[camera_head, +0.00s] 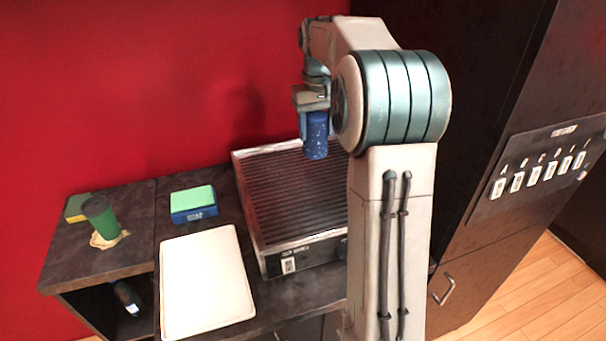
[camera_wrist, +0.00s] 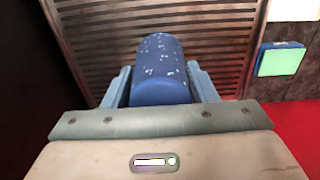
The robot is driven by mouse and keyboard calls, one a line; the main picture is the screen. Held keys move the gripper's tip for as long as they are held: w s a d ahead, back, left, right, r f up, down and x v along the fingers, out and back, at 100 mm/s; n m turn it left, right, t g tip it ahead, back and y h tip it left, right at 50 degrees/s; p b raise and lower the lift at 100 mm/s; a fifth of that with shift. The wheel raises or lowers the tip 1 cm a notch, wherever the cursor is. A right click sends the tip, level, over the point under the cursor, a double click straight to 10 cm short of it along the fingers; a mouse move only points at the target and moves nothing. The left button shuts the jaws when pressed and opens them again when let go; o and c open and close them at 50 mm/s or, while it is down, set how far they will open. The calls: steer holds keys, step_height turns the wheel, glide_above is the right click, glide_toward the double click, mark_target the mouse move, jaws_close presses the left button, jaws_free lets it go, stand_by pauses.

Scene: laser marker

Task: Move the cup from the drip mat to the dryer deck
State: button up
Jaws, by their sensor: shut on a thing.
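My gripper (camera_head: 313,108) is shut on a blue speckled cup (camera_head: 315,142), which hangs below it over the slatted deck of the dryer (camera_head: 290,190). In the wrist view the cup (camera_wrist: 158,70) sits between the two fingers of my gripper (camera_wrist: 160,85), with the dark slats of the dryer deck (camera_wrist: 100,40) behind it. I cannot tell whether the cup's far end touches the slats. The drip mat cannot be picked out for certain; a white board (camera_head: 205,283) lies left of the dryer.
A green cup (camera_head: 101,217) stands on a tan patch at the left. A green-topped blue box (camera_head: 194,204) sits behind the white board, and a yellow-green block (camera_head: 77,207) is behind the green cup. A dark cabinet with a lettered panel (camera_head: 545,160) stands at the right.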

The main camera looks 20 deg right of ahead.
steer(key=shift+s+a+f+p, duration=0.3)
steer(key=shift+s+a+f, duration=0.65)
steer(key=shift+f, duration=0.55)
steer(key=shift+s+a+f+p, duration=0.25)
steer(key=shift+s+a+f, duration=0.7)
steer(key=shift+f, duration=0.5)
steer(key=shift+s+a+f+p, duration=0.3)
steer(key=shift+s+a+f, duration=0.65)
steer(key=shift+f, duration=0.55)
steer(key=shift+f, duration=0.1)
steer(key=o, duration=1.1)
steer(key=shift+o, duration=0.2)
